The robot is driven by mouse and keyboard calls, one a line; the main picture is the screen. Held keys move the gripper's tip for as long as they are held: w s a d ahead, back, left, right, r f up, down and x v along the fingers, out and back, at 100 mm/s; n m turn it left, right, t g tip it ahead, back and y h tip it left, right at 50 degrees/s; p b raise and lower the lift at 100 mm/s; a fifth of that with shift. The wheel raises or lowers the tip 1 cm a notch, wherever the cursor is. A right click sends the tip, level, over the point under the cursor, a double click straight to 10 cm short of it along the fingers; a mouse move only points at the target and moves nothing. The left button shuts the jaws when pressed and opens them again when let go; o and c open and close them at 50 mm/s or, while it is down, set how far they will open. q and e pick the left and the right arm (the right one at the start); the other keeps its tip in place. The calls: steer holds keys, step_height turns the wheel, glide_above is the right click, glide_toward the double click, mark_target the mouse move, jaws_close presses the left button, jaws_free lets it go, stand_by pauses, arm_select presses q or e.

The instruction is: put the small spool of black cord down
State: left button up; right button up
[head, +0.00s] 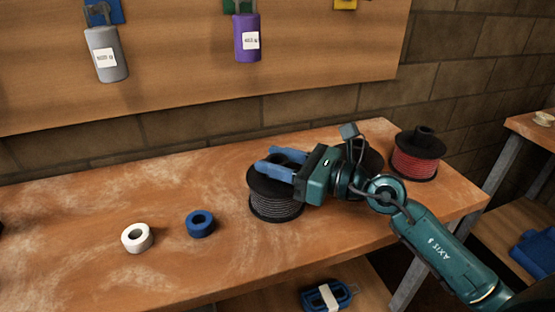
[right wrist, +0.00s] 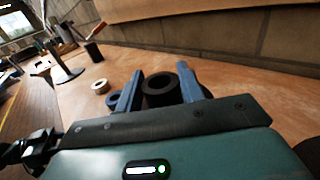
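The small spool of black cord (head: 276,207) is upright at the middle of the wooden bench, with black flanges and dark cord between them. Its base looks to be on or very near the bench top; I cannot tell if there is a gap. My right gripper (head: 281,164) reaches in from the right, its blue fingers on either side of the spool's top hub. In the right wrist view the black hub (right wrist: 158,99) fills the space between the fingers (right wrist: 160,88), which appear to touch it. My left gripper is in neither view.
On the bench (head: 100,215), a white tape roll (head: 127,240) and a blue tape roll (head: 201,231) lie left of the spool. A red spool (head: 414,164) stands at the right. A dark round thing is partly hidden behind my wrist. Grey (head: 106,68) and purple (head: 247,47) padlocks hang above.

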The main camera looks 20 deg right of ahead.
steer(key=shift+o, duration=1)
steer(key=shift+r, duration=0.25)
arm_select(q)
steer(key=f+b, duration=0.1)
steer(key=b, duration=0.2)
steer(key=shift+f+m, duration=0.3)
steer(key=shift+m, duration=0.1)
arm_select(e)
steer(key=v, duration=1.2)
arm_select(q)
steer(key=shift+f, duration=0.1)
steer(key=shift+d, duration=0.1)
arm_select(e)
steer(key=shift+f, duration=0.1)
